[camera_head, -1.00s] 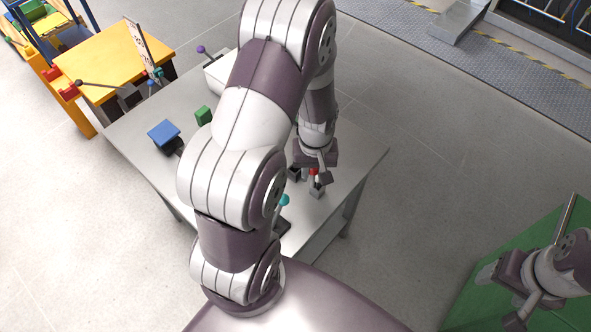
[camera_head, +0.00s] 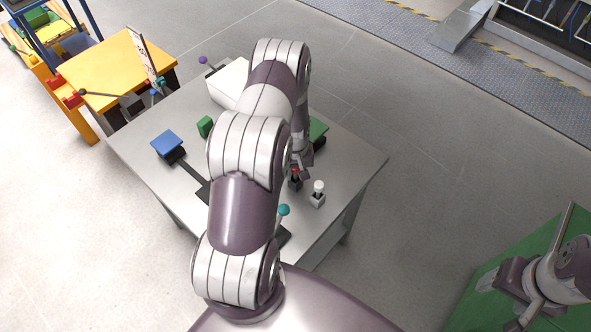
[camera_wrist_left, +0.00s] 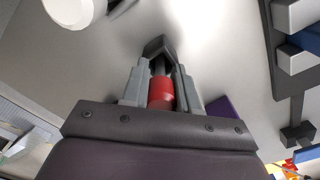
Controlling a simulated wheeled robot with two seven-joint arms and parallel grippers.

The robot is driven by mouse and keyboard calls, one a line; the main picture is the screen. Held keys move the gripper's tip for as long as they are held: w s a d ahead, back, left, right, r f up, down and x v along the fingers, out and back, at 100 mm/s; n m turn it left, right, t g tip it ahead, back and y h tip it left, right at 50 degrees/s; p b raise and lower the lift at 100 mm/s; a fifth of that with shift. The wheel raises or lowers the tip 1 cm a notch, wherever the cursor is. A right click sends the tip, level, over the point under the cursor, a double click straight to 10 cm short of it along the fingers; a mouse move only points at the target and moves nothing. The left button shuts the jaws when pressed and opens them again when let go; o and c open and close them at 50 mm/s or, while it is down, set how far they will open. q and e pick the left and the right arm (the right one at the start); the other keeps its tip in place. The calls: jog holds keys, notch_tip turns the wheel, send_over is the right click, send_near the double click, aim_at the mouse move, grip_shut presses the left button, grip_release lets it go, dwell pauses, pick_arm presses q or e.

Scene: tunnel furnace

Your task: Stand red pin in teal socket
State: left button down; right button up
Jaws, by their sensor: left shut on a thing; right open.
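The red pin (camera_head: 295,171) is between the fingers of my left gripper (camera_head: 299,166), above or at a small dark block (camera_head: 295,184) on the grey table. In the left wrist view, the red pin (camera_wrist_left: 161,93) is gripped between both fingers (camera_wrist_left: 161,88), with a dark open-topped piece (camera_wrist_left: 158,46) just beyond it. I cannot tell whether pin and block touch. No teal colour shows on that block; a teal ball (camera_head: 283,210) stands nearer me. My right gripper (camera_head: 500,303) is open and empty at the lower right.
A white-topped pin (camera_head: 318,187) stands in a light grey block (camera_head: 317,201) just right of the dark block. A blue plate (camera_head: 166,143), a green block (camera_head: 205,126) and a white box (camera_head: 226,83) are on the table (camera_head: 350,160). My left arm hides its middle.

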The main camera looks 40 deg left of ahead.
pick_arm(q)
jog(key=shift+s, duration=0.1)
jog(key=shift+f, duration=0.2)
jog(key=c, duration=0.9)
grip_release()
jog(key=shift+o, duration=0.2)
jog(key=shift+r, duration=0.1)
